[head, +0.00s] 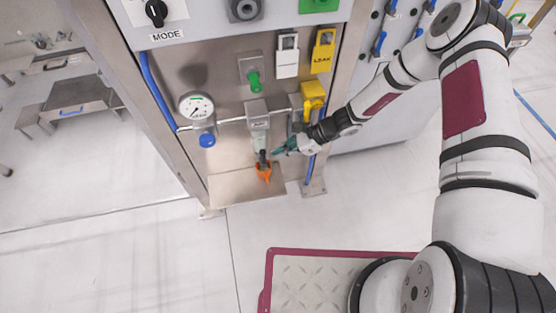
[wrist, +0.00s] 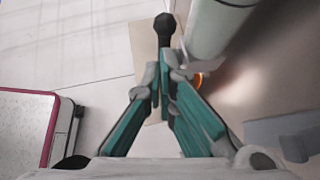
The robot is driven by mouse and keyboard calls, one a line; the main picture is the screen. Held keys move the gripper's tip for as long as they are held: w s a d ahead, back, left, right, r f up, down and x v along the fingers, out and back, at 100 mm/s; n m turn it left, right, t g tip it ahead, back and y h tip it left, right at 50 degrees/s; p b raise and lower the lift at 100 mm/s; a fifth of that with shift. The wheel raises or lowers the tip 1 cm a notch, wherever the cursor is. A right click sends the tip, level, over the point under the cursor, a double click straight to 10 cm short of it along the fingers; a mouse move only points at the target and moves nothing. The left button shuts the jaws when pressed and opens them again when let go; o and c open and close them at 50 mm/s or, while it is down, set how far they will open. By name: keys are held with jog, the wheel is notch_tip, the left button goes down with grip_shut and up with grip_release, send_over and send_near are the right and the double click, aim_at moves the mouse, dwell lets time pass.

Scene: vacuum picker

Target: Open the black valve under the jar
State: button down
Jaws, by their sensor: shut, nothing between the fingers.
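The jar (head: 259,135) is a clear, greyish cylinder on the panel front; its side shows large in the wrist view (wrist: 214,28). The black valve (head: 262,157) sits under the jar, above an orange piece (head: 264,172). In the wrist view a black round-ended lever (wrist: 164,24) of the valve points away beyond my fingertips, and an orange edge (wrist: 198,79) shows beside them. My gripper (head: 277,151), with teal fingers, is just right of the valve. Its fingertips (wrist: 165,76) are shut and empty, close to the lever; I cannot tell whether they touch it.
A gauge (head: 196,107) with a blue knob (head: 207,141) is left of the jar. A green valve (head: 254,82) and a yellow unit (head: 313,95) are above and right. A metal shelf (head: 232,190) lies below.

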jog(key=v, duration=1)
